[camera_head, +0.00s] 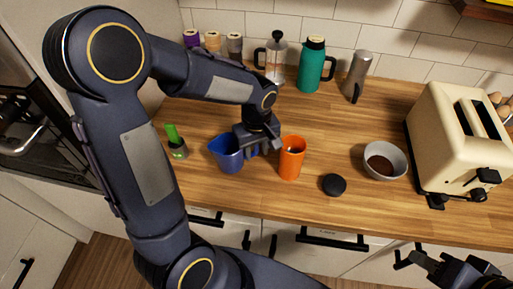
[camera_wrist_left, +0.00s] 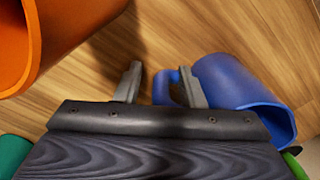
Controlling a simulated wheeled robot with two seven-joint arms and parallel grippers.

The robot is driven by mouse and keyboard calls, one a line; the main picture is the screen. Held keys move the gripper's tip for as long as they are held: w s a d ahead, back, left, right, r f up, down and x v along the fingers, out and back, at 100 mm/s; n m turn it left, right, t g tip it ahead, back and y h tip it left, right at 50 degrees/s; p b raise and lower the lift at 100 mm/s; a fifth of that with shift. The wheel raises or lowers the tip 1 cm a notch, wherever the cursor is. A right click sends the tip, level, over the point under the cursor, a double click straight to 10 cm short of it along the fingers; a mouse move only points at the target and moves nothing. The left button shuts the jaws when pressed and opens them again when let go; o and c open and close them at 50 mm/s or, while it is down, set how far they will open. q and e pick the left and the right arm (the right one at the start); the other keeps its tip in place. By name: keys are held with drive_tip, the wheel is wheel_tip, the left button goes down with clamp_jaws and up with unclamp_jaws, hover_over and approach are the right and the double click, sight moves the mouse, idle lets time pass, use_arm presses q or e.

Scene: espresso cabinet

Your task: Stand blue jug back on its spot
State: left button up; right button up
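The blue jug (camera_head: 228,155) stands upright on the wooden counter, left of an orange cup (camera_head: 291,158). My left gripper (camera_head: 262,152) is low between the jug and the cup, on the jug's handle side. In the left wrist view my left gripper (camera_wrist_left: 161,85) is open, with its fingers apart. The jug (camera_wrist_left: 240,88) is beside the right finger, and its blue handle (camera_wrist_left: 168,86) shows between the fingers. Whether a finger touches it, I cannot tell. My right gripper (camera_head: 422,262) is at the bottom right, away from the jug; its opening is unclear.
The orange cup also shows close in the left wrist view (camera_wrist_left: 45,40). A black disc (camera_head: 333,185), a grey bowl (camera_head: 385,160) and a cream toaster (camera_head: 455,140) are to the right. A green-handled brush (camera_head: 176,143) is left. A teal flask (camera_head: 311,67) stands behind.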

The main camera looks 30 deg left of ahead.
use_arm(q)
wheel_tip(320, 180, up, 12)
drive_tip(key=shift+r, duration=0.1)
drive_tip(key=s+m+t+h, duration=0.3)
drive_tip(key=s+m+t, duration=0.2)
drive_tip(key=s, duration=1.1)
drive_tip(key=f+m, duration=0.1)
drive_tip(key=m, duration=0.2)
drive_tip(key=shift+s+d+t+h, duration=0.15)
drive_tip(key=shift+d+t+h, duration=0.15)
drive_tip(key=shift+h, duration=0.1)
